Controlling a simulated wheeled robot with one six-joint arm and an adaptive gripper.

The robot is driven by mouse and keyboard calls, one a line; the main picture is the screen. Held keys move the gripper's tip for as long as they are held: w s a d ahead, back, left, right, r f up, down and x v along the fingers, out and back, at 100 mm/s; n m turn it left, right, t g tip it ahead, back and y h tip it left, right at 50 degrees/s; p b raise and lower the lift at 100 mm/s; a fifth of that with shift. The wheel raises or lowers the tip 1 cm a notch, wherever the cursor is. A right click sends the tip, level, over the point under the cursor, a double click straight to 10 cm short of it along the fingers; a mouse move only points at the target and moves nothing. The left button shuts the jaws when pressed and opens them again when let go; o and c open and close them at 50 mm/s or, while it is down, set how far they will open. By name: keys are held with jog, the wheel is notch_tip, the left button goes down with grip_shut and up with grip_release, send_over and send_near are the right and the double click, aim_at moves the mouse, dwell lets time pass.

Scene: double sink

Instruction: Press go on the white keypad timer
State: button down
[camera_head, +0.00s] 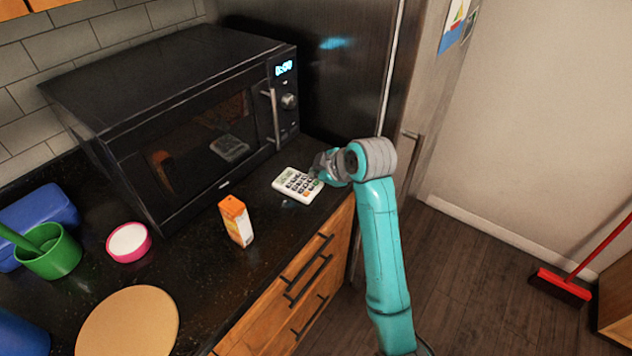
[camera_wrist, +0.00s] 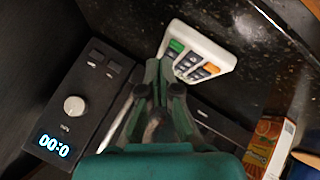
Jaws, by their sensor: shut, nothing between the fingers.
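The white keypad timer (camera_head: 296,187) lies on the dark counter in front of the microwave's right end, with a small display, dark keys and an orange key. Key labels are too small to read.
The black microwave (camera_head: 170,110) stands behind the timer, its control panel close to my gripper. An orange and white carton (camera_head: 236,221) stands left of the timer. A pink-rimmed bowl (camera_head: 129,242), a green cup (camera_head: 52,252) and a round board (camera_head: 128,325) are farther left.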

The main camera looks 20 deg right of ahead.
aim_at(317, 184)
jog(key=shift+r, duration=2.5)
